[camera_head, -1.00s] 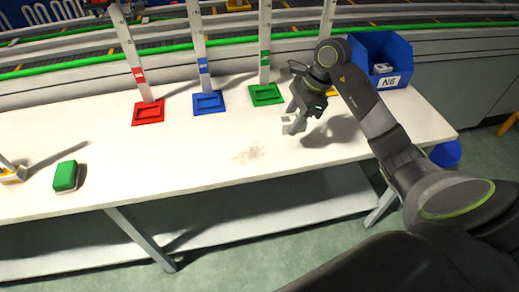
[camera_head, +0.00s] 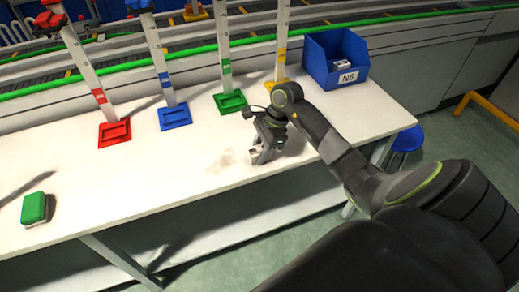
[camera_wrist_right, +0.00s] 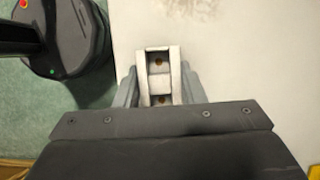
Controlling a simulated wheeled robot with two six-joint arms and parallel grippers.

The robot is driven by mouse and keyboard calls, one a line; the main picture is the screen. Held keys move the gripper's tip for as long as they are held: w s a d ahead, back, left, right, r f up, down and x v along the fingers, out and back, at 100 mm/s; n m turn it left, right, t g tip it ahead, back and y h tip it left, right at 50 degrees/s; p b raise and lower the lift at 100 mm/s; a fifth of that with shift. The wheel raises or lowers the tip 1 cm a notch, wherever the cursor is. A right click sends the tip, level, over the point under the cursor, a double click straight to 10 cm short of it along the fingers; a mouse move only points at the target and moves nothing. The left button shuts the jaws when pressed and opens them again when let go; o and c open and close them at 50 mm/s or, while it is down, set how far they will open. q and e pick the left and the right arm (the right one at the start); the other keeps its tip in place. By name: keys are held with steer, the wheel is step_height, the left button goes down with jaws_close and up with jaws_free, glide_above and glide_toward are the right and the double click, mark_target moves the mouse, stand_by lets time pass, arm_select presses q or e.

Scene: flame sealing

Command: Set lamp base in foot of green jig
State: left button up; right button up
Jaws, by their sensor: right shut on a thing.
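The green jig (camera_head: 224,45) is an upright white post with green marks and a flat green foot (camera_head: 230,101), standing on the white table. The foot looks empty. My right gripper (camera_head: 260,155) is to the front right of this foot, apart from it. In the right wrist view, my right gripper (camera_wrist_right: 159,88) is shut on a pale lamp base (camera_wrist_right: 158,76), a small white block with two brownish round spots. In the head view, the lamp base (camera_head: 257,157) shows only as a small pale piece at the fingertips. My left gripper is not in view.
Red (camera_head: 114,133), blue (camera_head: 174,117) and yellow (camera_head: 276,87) jig feet stand in the same row. A blue bin (camera_head: 335,58) marked N6 is at the back right. A green-topped block (camera_head: 34,208) lies at the left. The table's front middle is clear.

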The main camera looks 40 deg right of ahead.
steer(key=shift+f, duration=0.2)
steer(key=o, duration=1)
steer(key=shift+r, duration=0.1)
steer(key=shift+r, duration=0.15)
steer(key=shift+d+r, duration=0.25)
steer(key=shift+r, duration=0.05)
steer(key=b+v, duration=0.2)
steer(key=v, duration=0.9)
steer(key=shift+r, duration=0.15)
steer(key=shift+s, duration=0.1)
